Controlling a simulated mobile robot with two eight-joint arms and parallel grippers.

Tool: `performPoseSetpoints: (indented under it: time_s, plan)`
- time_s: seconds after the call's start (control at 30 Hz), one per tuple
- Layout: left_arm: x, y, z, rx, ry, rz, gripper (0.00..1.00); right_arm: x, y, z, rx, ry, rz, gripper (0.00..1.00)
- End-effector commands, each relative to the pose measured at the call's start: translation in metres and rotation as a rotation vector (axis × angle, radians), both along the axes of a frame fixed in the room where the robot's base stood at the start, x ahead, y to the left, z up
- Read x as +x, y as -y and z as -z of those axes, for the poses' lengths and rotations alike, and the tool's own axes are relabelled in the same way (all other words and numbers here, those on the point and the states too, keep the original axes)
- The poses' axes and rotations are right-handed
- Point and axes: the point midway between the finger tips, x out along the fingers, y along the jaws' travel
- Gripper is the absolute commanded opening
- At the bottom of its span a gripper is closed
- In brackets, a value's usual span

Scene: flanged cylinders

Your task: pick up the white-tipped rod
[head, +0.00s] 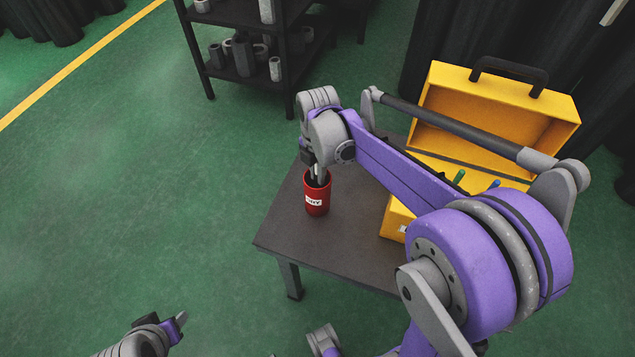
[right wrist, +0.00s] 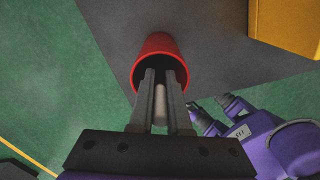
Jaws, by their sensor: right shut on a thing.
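A red cup (head: 317,195) with a white label stands upright on the dark table. My right gripper (head: 317,174) points down at its mouth. In the right wrist view the two fingers of my right gripper (right wrist: 160,85) reach over the rim of the red cup (right wrist: 160,42). The white-tipped rod (right wrist: 160,104) shows as a pale tip between these fingers, and they are shut on it. The rod's lower part is hidden in the cup. My left gripper (head: 180,319) is low at the left, over the floor and away from the table; its finger gap is unclear.
A yellow toolbox (head: 440,80) stands open on the table (head: 275,233) to the right of the cup, with green and blue handles inside. My right arm hides part of it. A dark shelf (head: 238,83) with grey cylinders stands behind. The table's front left is clear.

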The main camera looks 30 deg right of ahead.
Motion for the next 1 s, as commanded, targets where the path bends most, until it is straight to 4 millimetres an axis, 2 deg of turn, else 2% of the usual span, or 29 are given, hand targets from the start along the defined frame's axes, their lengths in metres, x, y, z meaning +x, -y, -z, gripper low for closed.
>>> performPoseSetpoints:
  time_s: [0.17,0.27,0.5,0.63,0.8,1.0]
  plan:
    - [0.0,0.0,-0.001,0.0,0.0,0.0,0.5,0.0,0.0,-0.006,0.0,0.0,0.0,0.0]
    - [0.0,0.0,-0.003,0.0,0.001,0.0,0.5,0.0,0.0,-0.021,0.0,0.0,0.0,0.0]
    - [0.002,0.0,-0.008,0.0,0.003,0.0,0.5,0.0,0.0,-0.07,0.0,0.0,0.0,0.0]
    - [0.002,0.0,-0.009,0.0,0.004,0.0,0.5,0.0,0.0,-0.089,0.0,0.0,0.0,0.0]
    - [0.002,0.0,-0.01,0.0,0.004,0.0,0.5,0.0,0.0,-0.1,0.0,0.0,0.0,0.0]
    - [0.002,0.0,-0.01,0.0,0.004,0.0,0.5,0.0,0.0,-0.1,0.0,0.0,0.0,0.0]
